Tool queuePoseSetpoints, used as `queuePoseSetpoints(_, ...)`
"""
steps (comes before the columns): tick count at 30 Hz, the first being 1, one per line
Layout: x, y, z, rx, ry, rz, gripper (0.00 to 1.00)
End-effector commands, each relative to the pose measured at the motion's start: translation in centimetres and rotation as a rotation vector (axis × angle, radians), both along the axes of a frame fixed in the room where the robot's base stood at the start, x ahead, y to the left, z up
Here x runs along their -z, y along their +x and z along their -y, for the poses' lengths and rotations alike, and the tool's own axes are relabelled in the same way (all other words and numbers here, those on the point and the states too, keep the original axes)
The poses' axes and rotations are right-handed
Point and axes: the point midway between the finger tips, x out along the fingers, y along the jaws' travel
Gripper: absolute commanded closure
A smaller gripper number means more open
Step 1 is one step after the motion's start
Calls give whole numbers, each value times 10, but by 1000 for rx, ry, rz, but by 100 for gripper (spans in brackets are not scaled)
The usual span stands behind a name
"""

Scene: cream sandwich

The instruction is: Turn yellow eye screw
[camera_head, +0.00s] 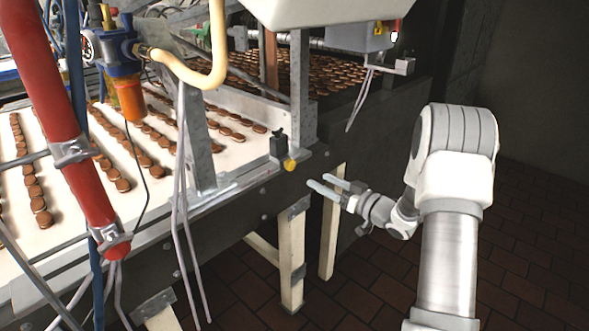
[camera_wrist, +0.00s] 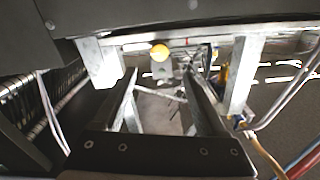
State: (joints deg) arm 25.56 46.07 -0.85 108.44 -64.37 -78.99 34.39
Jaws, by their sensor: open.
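The yellow eye screw (camera_head: 290,165) sticks out from the side of the conveyor frame, beside a small dark block (camera_head: 278,145). In the wrist view, the yellow eye screw (camera_wrist: 159,52) shows as a round yellow end, just above and between the finger ends. My gripper (camera_head: 318,181) is to the right of and slightly below the screw in the head view, apart from it. In the wrist view, my gripper (camera_wrist: 160,72) has two separated fingers with nothing held between them. The screw's shaft is hidden in the wrist view.
Rows of brown biscuits lie on the white belt (camera_head: 75,190). A metal upright (camera_head: 302,90) stands above the screw. Thin hanging tubes (camera_head: 358,100) are above my gripper. The tiled floor (camera_head: 520,240) at right is clear.

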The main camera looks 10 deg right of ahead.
Motion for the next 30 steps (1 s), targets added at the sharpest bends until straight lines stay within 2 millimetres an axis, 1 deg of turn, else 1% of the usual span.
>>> queuePoseSetpoints(1,1,10,-8,-3,0,1,26)
queuePoseSetpoints(9,1,57,-42,-1,-2,1,26)
queuePoseSetpoints(15,1,81,-59,0,-1,0,26)
queuePoseSetpoints(21,0,91,-66,2,0,0,26)
queuePoseSetpoints(29,0,91,-66,2,0,0,26)
queuePoseSetpoints(30,0,91,-66,2,0,0,33)
